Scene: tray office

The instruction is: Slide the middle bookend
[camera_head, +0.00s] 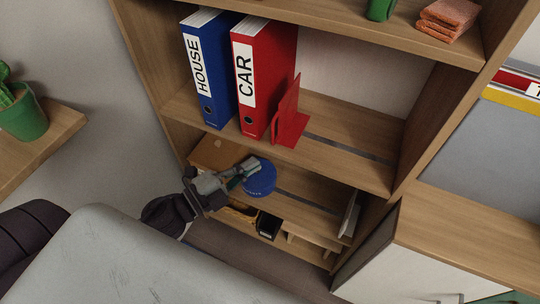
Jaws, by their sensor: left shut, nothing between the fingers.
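A red bookend (290,115) stands upright on the binder shelf (345,150), just right of a red binder marked CAR (260,75). A blue binder marked HOUSE (207,70) stands left of that. On the shelf below (305,207) is a blue round-topped object (261,179), perhaps another bookend; its lower part is hard to make out. My left gripper (250,168) reaches into this lower shelf, its fingers shut and empty at the left side of the blue object. I cannot tell whether they touch it. My right gripper is not in view.
A dark slot runs along the binder shelf, with free room right of the red bookend. A pale upright panel (350,214) stands at the lower shelf's right end. A brown box-like thing (215,153) is at its left. A white cabinet (400,268) stands at right.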

